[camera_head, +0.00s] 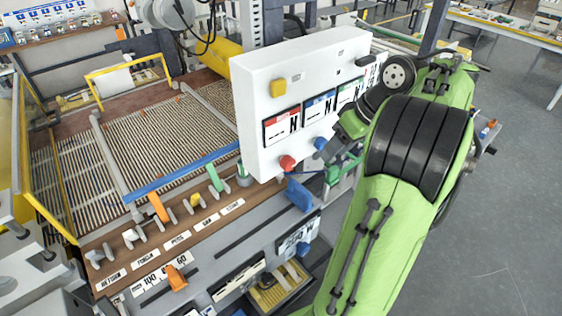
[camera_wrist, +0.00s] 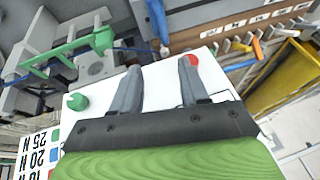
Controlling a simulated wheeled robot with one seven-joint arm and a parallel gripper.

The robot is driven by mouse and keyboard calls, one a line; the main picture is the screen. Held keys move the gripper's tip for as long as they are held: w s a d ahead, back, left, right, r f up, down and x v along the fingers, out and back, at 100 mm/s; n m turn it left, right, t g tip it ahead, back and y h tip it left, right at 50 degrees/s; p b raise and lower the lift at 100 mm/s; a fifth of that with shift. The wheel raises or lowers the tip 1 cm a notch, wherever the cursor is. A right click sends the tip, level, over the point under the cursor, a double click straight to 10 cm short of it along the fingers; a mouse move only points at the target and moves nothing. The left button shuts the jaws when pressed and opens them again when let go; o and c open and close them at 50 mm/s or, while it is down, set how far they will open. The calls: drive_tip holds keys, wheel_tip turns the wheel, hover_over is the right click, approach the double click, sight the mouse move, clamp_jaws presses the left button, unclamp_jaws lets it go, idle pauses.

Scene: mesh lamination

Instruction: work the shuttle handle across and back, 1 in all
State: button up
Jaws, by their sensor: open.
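In the wrist view my gripper (camera_wrist: 150,72) is open and empty, its two grey fingers apart in front of a white control panel (camera_wrist: 152,88). A red button (camera_wrist: 193,61) shows by the right finger and a green knob (camera_wrist: 77,102) lies left of the fingers. I cannot tell for sure which handle is the shuttle's. A green handle (camera_wrist: 75,50) is at upper left, apart from the fingers; green parts (camera_head: 345,168) also show beside the panel in the head view.
A labelled row holds several levers, including an orange one (camera_head: 159,207) and a green one (camera_head: 215,178). An orange slider (camera_head: 176,278) sits on a scale below. A slatted bed (camera_head: 175,135) with yellow rails (camera_head: 127,67) lies at left. Grey floor (camera_head: 500,200) is clear at right.

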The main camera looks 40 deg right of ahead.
drive_tip(key=b, duration=0.9)
approach(302, 188)
drive_tip(key=x, duration=0.7)
drive_tip(key=shift+w+f, duration=0.1)
drive_tip(key=shift+f, duration=0.25)
drive_tip(key=shift+w+f, duration=0.2)
drive_tip(key=shift+f, duration=0.1)
clamp_jaws()
